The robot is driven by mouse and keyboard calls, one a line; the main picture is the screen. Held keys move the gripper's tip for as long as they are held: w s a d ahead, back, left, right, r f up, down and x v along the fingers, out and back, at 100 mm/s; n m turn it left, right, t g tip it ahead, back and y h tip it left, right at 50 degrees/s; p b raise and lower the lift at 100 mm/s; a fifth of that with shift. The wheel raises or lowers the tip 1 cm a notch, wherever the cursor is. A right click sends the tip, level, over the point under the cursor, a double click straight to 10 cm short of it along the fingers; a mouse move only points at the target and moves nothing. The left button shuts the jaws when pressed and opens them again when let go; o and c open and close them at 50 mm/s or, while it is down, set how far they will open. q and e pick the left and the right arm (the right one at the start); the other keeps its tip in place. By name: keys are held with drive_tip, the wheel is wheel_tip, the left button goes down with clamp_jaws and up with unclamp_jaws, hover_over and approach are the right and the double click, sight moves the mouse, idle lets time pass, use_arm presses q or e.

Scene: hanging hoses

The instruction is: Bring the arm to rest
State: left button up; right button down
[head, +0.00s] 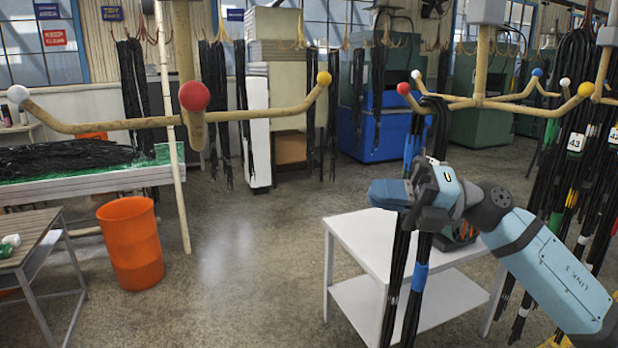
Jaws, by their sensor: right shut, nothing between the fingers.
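My right arm comes in from the right. Its blue-grey right gripper (388,193) is shut and empty, in front of a bundle of black hoses (418,287). The bundle hangs from the red-tipped arm of the right wooden rack (478,88), and its lower part has a blue band. The gripper and wrist hide the middle of the bundle; I cannot tell whether they touch it. My left gripper is not in view.
A white two-shelf table (365,238) stands behind and below the gripper. More hoses (584,160), some tagged 43, hang at the right near my arm. An empty wooden rack (110,124) is at the left, above an orange bin (131,243). The middle floor is clear.

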drive_tip(key=s+d+f+m+t+h+p, duration=0.1)
drive_tip(key=d+f+m+t+h+p, duration=0.3)
drive_tip(key=f+m+t, duration=0.75)
drive_tip(key=s+d+f+m+t+h+b, duration=0.15)
drive_tip(key=f+m+t+h, duration=0.45)
drive_tip(key=f+m, duration=1.05)
drive_tip(key=s+d+f+m+g+h+p, duration=0.3)
drive_tip(key=s+f+m+g+h, duration=0.3)
drive_tip(key=s+f, duration=1.5)
drive_tip(key=f+m+g, duration=0.1)
drive_tip(key=m, duration=0.2)
drive_tip(key=shift+d+f+m, duration=0.15)
drive_tip(key=shift+f+m, duration=0.1)
drive_tip(key=shift+m, duration=0.15)
